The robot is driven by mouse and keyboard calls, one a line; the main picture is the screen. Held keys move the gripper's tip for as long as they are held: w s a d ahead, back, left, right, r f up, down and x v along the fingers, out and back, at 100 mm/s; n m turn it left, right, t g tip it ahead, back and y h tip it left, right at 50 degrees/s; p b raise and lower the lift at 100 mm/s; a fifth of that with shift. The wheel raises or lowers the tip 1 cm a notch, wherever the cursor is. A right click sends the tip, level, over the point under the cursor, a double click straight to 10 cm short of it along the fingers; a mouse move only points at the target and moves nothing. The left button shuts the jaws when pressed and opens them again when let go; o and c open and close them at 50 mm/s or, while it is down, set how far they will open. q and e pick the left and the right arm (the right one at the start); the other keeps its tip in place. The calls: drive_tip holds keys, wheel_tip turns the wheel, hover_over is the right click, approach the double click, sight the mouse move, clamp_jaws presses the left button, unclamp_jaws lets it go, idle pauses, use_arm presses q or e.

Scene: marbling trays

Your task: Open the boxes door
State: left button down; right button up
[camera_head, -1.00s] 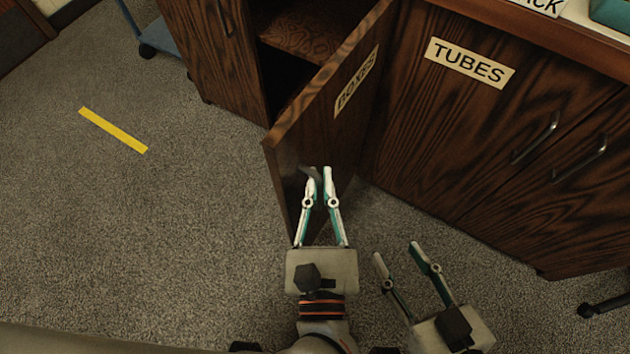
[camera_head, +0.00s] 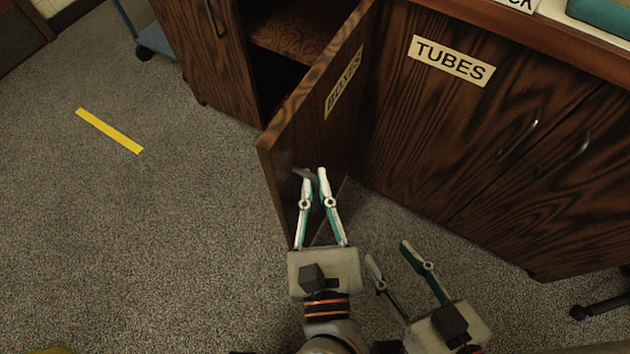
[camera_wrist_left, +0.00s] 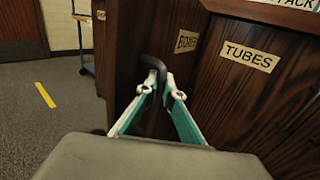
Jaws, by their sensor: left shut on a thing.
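The boxes door (camera_head: 318,112) is dark wood with a "BOXES" label (camera_head: 344,82), and it stands swung well out from the cabinet. It also shows in the left wrist view (camera_wrist_left: 182,60). My left gripper (camera_head: 314,174) is at the door's outer face and shut on the door's dark handle (camera_head: 303,173). The wrist view shows the handle (camera_wrist_left: 153,70) between its fingertips (camera_wrist_left: 166,78). My right gripper (camera_head: 387,250) is open and empty, low over the carpet to the right. The cabinet's inside (camera_head: 275,72) shows behind the door, with a wooden shelf (camera_head: 300,30).
The "TUBES" cabinet door (camera_head: 440,120) is closed, right of the open door. A blue cart (camera_head: 152,38) stands at the top left. Yellow tape (camera_head: 108,130) marks the carpet. The carpet left of the door is clear.

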use_arm(q)
drive_tip(key=c, duration=2.2)
unclamp_jaws()
drive_tip(key=s, duration=0.7)
drive_tip(key=shift+s+d, duration=0.25)
drive_tip(key=shift+s, duration=0.05)
